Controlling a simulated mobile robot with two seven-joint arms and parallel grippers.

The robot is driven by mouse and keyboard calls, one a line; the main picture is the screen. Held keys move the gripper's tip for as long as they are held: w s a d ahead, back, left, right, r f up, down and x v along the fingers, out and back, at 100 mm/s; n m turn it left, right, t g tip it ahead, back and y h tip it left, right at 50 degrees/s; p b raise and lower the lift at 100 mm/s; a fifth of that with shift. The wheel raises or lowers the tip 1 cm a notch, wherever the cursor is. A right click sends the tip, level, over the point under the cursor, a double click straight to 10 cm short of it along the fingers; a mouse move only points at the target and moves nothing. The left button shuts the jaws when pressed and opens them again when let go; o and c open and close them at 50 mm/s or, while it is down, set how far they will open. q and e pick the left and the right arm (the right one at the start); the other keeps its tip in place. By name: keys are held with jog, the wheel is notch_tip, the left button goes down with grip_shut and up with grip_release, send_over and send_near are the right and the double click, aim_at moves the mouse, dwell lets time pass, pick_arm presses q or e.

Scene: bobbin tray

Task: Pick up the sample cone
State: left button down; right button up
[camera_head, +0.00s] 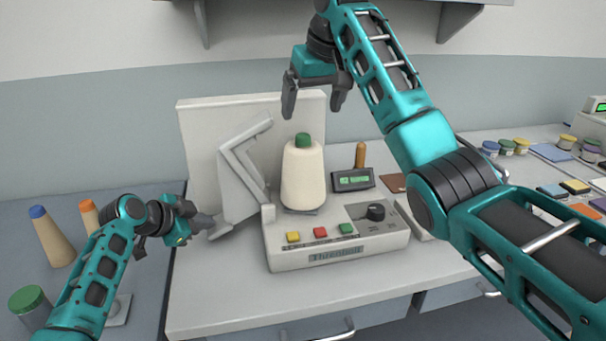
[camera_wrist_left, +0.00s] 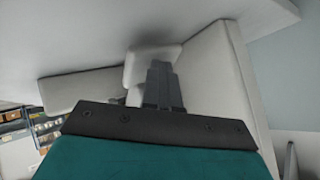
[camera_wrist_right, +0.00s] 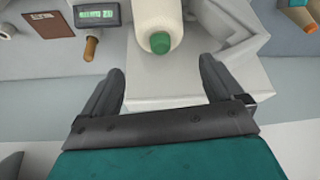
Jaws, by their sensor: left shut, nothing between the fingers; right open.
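The sample cone (camera_head: 303,176) is cream with a green tip and stands upright on the machine (camera_head: 340,250) with coloured buttons and a dial. In the right wrist view the cone (camera_wrist_right: 158,18) lies ahead, between and beyond the open fingers. My right gripper (camera_head: 313,100) is open and empty, above and behind the cone, with its fingers pointing down. It also shows in the right wrist view (camera_wrist_right: 168,88). My left gripper (camera_head: 212,222) is shut and empty, left of the machine by the grey bracket (camera_head: 240,175). It also shows in the left wrist view (camera_wrist_left: 163,80).
A small green display (camera_head: 352,180) and a brown-handled tool (camera_head: 360,155) stand right of the cone. A pale panel (camera_head: 200,150) stands behind the machine. Beige cones (camera_head: 52,238) with blue and orange tips stand far left. The front counter (camera_head: 230,310) is clear.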

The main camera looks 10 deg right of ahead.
aim_at(303, 135)
jog(key=x, duration=0.5)
jog(key=shift+f, duration=0.3)
jog(key=shift+x, duration=3.1)
jog(key=shift+w, duration=0.1)
jog(key=c, duration=1.3)
jog(key=shift+a+r, duration=0.1)
jog(key=shift+r, duration=0.05)
jog(key=shift+c, duration=0.3)
